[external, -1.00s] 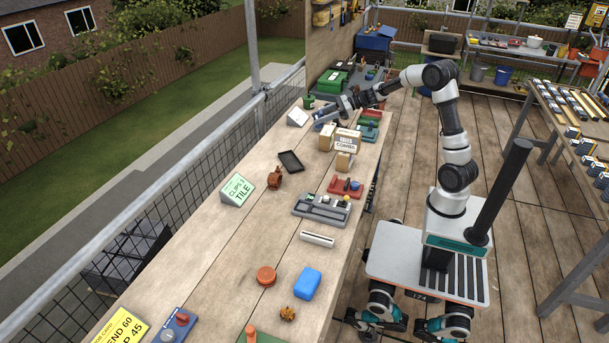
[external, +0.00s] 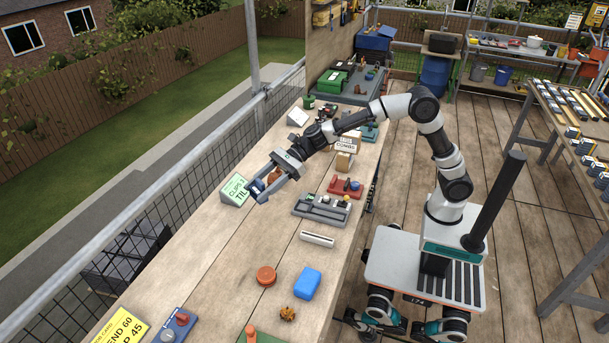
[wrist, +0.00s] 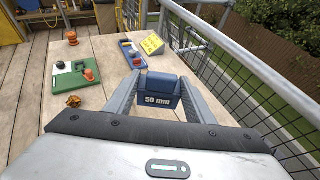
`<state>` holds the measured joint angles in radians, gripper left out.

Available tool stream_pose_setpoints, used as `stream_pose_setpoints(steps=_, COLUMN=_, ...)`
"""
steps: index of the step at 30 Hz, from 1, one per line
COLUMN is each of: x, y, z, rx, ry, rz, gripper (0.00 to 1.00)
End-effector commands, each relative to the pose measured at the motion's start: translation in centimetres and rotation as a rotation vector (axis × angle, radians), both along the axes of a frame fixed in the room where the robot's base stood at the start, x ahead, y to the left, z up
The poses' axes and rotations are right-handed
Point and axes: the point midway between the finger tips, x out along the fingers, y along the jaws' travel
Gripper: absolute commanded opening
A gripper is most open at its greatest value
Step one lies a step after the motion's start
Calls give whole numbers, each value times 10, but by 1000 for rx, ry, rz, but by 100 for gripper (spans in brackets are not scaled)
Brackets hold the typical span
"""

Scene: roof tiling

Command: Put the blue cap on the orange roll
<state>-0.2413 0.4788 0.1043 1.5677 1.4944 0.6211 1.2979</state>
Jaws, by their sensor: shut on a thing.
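My gripper (external: 261,183) is shut on a dark blue piece marked "50 mm" (wrist: 160,90), held between the fingertips in the wrist view. I cannot tell for sure that this piece is the blue cap. A low, round orange piece (external: 266,275), which looks like the orange roll, lies on the bench, nearer the external camera than my gripper. A bright blue block (external: 307,284) lies right of the orange piece. A rust-coloured item (external: 273,174) shows partly behind my gripper.
A green sign (external: 233,190) stands left of my gripper. A grey tray (external: 321,208) and a red tray (external: 345,187) lie to its right. A white bar (external: 317,239) and a small brown item (external: 287,313) lie nearer the camera. Bare bench surrounds the orange piece.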

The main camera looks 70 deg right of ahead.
Motion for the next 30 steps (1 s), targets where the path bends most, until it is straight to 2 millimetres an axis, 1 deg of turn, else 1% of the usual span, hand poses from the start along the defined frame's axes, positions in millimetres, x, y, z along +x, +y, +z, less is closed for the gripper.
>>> stream_pose_setpoints(steps=1, x=-11, y=25, z=0, rx=0, ry=-2, rz=29, gripper=28)
stream_pose_setpoints(steps=3, x=-22, y=50, z=1, rx=0, ry=-3, rz=54, gripper=28)
stream_pose_setpoints(steps=6, x=-38, y=79, z=3, rx=1, ry=-1, rz=86, gripper=28)
stream_pose_setpoints(steps=9, x=-50, y=101, z=5, rx=-1, ry=-1, rz=107, gripper=28)
stream_pose_setpoints(steps=15, x=-71, y=134, z=7, rx=0, ry=0, rz=143, gripper=28)
stream_pose_setpoints(steps=20, x=-69, y=131, z=-27, rx=-2, ry=7, rz=138, gripper=28)
stream_pose_setpoints(steps=21, x=-69, y=131, z=-37, rx=-2, ry=7, rz=138, gripper=28)
stream_pose_setpoints(steps=23, x=-69, y=131, z=-48, rx=-1, ry=6, rz=139, gripper=28)
stream_pose_setpoints(steps=25, x=-70, y=131, z=-65, rx=-3, ry=7, rz=140, gripper=28)
stream_pose_setpoints(steps=30, x=-69, y=131, z=-95, rx=-1, ry=4, rz=140, gripper=28)
